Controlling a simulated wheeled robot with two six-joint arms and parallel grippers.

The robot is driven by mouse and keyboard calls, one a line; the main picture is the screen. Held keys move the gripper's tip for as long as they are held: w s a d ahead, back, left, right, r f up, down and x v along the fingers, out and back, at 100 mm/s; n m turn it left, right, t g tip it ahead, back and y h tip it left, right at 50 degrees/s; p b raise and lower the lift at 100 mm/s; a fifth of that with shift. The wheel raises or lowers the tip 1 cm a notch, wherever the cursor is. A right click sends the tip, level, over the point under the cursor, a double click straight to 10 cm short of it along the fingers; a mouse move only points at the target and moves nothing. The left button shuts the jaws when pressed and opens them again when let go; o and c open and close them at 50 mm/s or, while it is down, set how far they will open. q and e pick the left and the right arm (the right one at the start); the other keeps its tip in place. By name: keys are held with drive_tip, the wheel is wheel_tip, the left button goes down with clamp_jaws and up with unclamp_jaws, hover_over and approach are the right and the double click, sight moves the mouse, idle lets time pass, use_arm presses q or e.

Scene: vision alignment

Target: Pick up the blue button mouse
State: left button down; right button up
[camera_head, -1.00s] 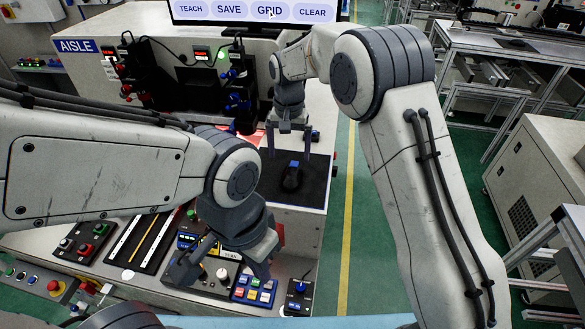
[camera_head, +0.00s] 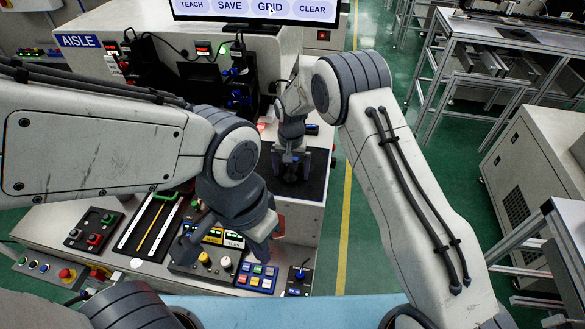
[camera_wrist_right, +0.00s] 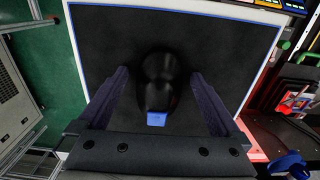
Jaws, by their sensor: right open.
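The black mouse (camera_wrist_right: 158,84) lies on a black mat (camera_wrist_right: 100,35), with its blue button (camera_wrist_right: 156,119) toward the gripper body in the right wrist view. My right gripper (camera_wrist_right: 160,74) is open, with one finger on each side of the mouse and a visible gap to both. In the head view my right gripper (camera_head: 291,174) is low over the mat (camera_head: 317,165) and mostly hides the mouse, which shows only as a dark shape between the fingers. My left gripper (camera_head: 224,249) is open and empty above the control panels.
A button panel (camera_head: 256,278) and a small box with a blue knob (camera_head: 299,279) stand at the front of the bench. A monitor (camera_head: 255,10) stands at the back. The bench ends just right of the mat, beside a green floor.

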sight(291, 169)
drive_tip(key=c, duration=1.3)
drive_tip(key=shift+r, duration=0.1)
drive_tip(key=shift+c, duration=0.2)
drive_tip(key=shift+w+r+b, duration=0.1)
drive_tip(key=shift+r+b, duration=0.3)
drive_tip(key=shift+r, duration=0.05)
wheel_tip(291, 169, up, 2)
drive_tip(key=shift+r+b, duration=0.25)
drive_tip(key=shift+b, duration=0.65)
drive_tip(key=s+d+r+b, duration=0.4)
drive_tip(key=s+d+r, duration=0.3)
drive_tip(key=s, duration=0.2)
drive_tip(key=w+a+f, duration=0.1)
drive_tip(key=w+f, duration=0.2)
drive_tip(key=w+a+f, duration=0.2)
drive_tip(key=w, duration=0.1)
drive_tip(key=w+a+f, duration=0.2)
drive_tip(key=w+f, duration=0.1)
drive_tip(key=shift+w+a+f, duration=0.15)
drive_tip(key=shift+w+f, duration=0.15)
drive_tip(key=shift+w, duration=0.1)
